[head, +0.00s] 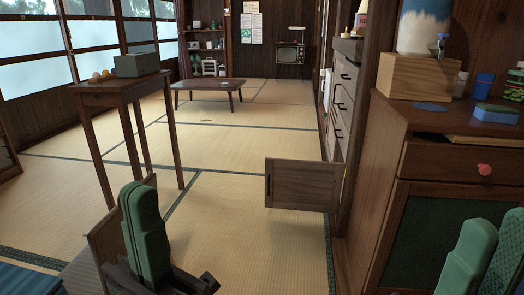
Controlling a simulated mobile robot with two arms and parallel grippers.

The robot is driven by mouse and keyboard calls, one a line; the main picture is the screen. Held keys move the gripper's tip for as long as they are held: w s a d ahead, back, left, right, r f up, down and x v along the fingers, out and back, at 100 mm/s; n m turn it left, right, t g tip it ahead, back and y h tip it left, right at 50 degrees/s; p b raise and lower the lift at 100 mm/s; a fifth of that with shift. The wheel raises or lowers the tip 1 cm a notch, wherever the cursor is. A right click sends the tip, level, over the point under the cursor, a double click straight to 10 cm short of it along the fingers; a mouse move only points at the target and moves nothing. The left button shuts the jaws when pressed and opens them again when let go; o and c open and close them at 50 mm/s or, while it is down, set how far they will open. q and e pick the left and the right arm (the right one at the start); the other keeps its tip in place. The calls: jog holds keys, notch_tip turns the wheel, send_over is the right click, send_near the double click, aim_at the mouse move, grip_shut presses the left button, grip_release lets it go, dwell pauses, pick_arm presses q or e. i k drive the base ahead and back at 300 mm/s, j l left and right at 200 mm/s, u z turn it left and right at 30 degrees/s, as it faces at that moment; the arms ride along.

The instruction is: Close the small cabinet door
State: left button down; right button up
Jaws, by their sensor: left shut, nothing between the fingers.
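The small wooden cabinet door (303,184) stands wide open in the middle of the head view. It juts left from the cabinet front, with its hinge side at the right and a dark handle (268,185) near its free left edge. The cabinet opening behind it is hidden from this angle. My left gripper (145,230), with green fingers, is shut and empty at the lower left, nearer than the door and apart from it.
A narrow table (108,88) with a grey box (137,65) stands at the left. A low table (208,84) is farther back. A nearer cabinet (440,165) bearing several items fills the right side. Tatami floor (245,240) between my left gripper and the door is clear.

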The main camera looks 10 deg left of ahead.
aim_at(290, 184)
jog(key=i+j+z, duration=0.15)
jog(key=i, duration=0.5)
jog(key=i+j+z, duration=0.1)
jog(key=i+j, duration=0.35)
jog(key=i, duration=0.2)
jog(key=i+j+z, duration=0.15)
jog(key=i+j, duration=0.25)
jog(key=i, duration=0.2)
jog(key=i+j+z, duration=0.15)
jog(key=i+j, duration=0.35)
jog(key=i, duration=0.1)
